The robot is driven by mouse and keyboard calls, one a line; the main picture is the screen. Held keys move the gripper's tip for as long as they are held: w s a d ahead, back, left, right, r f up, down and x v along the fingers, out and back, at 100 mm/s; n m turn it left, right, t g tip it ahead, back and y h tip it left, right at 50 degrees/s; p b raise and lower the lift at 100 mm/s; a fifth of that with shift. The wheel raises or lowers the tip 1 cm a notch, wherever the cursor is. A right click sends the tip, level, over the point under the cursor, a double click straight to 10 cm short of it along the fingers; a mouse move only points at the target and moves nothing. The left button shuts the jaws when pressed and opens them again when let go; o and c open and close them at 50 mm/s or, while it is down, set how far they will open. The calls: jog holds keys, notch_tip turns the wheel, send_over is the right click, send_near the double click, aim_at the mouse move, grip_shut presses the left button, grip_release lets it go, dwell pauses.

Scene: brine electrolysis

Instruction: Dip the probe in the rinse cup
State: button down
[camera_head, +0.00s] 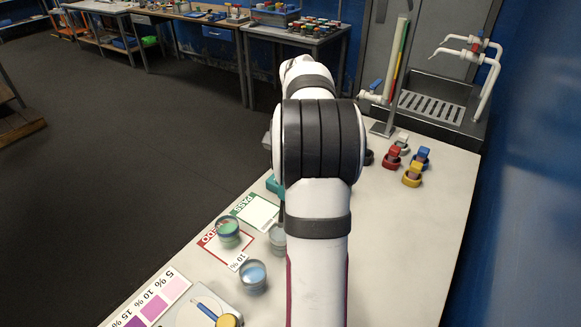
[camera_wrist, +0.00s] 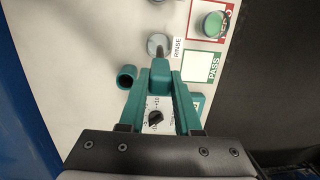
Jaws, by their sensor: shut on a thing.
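In the wrist view, my gripper (camera_wrist: 160,75) is shut on the teal probe (camera_wrist: 160,82), with a finger on each side. The probe's dark tip (camera_wrist: 161,52) points away from me and overlaps the small grey rinse cup (camera_wrist: 153,43). I cannot tell whether the tip is inside the cup or above it. A RINSE label (camera_wrist: 178,49) lies beside the cup. A clear cup (camera_head: 277,238) beside my arm there is partly hidden and seems to be the rinse cup.
A teal tube holder (camera_wrist: 127,76) stands left of the probe. The PASS mat (camera_wrist: 202,65) and a green jar (camera_wrist: 213,24) are to the right. A blue-topped jar (camera_head: 253,277) stands nearer the head camera.

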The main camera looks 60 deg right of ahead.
jog(key=shift+a+f, duration=0.15)
jog(key=shift+f, duration=4.25)
jog(key=shift+r, duration=0.1)
